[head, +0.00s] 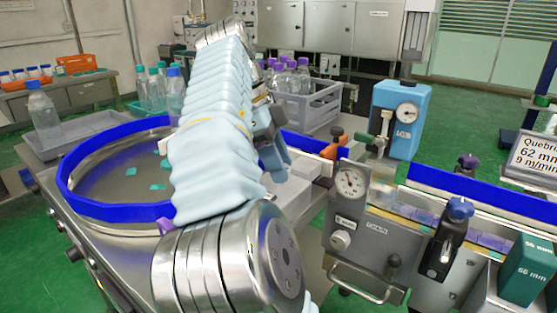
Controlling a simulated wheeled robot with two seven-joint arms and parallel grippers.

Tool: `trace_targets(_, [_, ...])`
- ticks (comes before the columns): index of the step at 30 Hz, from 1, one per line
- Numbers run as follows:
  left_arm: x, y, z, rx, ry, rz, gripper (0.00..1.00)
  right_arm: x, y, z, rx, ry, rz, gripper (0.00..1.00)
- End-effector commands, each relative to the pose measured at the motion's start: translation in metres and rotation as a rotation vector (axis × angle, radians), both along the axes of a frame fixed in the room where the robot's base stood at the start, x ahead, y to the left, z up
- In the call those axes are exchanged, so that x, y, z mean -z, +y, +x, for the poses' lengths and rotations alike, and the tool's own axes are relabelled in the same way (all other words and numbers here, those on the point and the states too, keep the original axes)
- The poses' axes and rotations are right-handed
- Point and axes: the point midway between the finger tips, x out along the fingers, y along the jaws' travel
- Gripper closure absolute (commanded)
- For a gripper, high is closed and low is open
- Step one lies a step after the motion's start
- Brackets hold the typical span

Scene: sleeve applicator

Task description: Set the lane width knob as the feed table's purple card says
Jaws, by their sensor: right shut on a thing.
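My right arm, in a pale blue sleeve, crosses the middle of the head view and covers much of what lies behind it. My right gripper (272,142) shows partly past the sleeve's right side, beside the feed table's far right rim. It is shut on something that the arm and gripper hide. The round feed table (115,192) has a blue rim and carries several small teal pieces. I cannot make out the lane width knob or its setting. A small purple patch (165,226) shows at the table's front rim; I cannot tell whether it is the card. My left gripper is not in view.
A grey machine box (350,215) with a dial and white knob stands right of the arm. A blue gauge box (400,112) is behind it. A grey crate (305,105) holds purple-capped bottles.

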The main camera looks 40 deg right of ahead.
Motion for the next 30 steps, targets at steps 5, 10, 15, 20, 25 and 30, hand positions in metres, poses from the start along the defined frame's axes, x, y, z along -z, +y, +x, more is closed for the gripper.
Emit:
trace_targets(5, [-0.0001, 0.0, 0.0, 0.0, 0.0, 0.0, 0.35, -0.0002, 0.0004, 0.0009, 0.027, -0.002, 0.0, 0.91])
trace_targets(10, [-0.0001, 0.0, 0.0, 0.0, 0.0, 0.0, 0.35, -0.0003, 0.0005, 0.0009, 0.034, -0.003, 0.0, 0.91])
trace_targets(15, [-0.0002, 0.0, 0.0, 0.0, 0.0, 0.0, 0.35, -0.0003, 0.0005, 0.0009, 0.034, -0.003, 0.0, 0.91])
trace_targets(20, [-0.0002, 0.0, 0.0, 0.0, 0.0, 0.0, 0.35, -0.0005, 0.0004, 0.0008, 0.032, -0.003, -0.001, 0.5])
trace_targets(25, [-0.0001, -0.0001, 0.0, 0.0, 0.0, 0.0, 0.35, -0.0003, 0.0002, 0.0006, 0.034, -0.002, -0.001, 0.35])
trace_targets(30, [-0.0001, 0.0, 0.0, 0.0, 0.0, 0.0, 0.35, -0.0002, 0.0, 0.0004, 0.034, -0.002, 0.0, 0.35])
